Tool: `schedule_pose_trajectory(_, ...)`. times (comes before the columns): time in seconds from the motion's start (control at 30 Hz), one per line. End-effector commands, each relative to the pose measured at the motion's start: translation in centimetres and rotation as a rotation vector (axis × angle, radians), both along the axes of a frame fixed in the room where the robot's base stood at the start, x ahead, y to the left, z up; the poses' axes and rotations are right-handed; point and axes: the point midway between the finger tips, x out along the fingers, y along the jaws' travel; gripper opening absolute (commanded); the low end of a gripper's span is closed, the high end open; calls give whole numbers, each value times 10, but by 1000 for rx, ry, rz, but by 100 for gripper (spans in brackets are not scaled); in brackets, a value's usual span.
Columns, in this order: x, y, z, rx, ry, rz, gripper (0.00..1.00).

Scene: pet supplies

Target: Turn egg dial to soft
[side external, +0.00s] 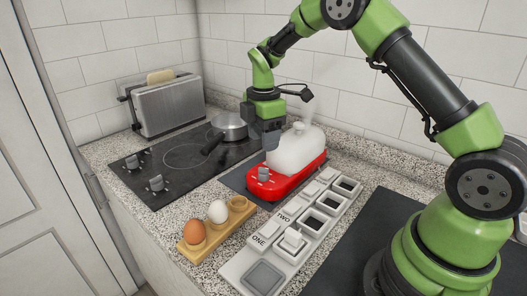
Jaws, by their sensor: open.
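A red egg cooker (289,185) with a cloudy domed lid (296,149) stands on a dark mat in the middle of the counter. A small grey dial (263,174) sits on the front left of its red base. Its markings are too small to read. My gripper (268,146) is open and points down just above and behind the dial, close to the lid's left side. I cannot tell whether it touches the lid. Its fingertips are small and partly unclear in this view.
A wooden holder (222,226) carries a brown egg (194,232) and a white egg (217,211). A white tray (246,284) with labelled slots lies in front. A black hob (148,186) with knobs and a pot (229,126) is left; a toaster (168,105) stands behind.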

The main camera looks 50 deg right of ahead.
Motion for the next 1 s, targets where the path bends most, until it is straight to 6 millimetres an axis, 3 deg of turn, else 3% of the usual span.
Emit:
schedule_pose_trajectory(0.4, 0, 0, 6, -1, 0, 18, 53)
schedule_pose_trajectory(0.67, 0, 0, 4, 0, 1, 350, 53)
schedule_pose_trajectory(0.83, -1, 0, -11, 2, 6, 396, 53)
schedule_pose_trajectory(1.0, -1, 0, -43, 2, 7, 394, 53)
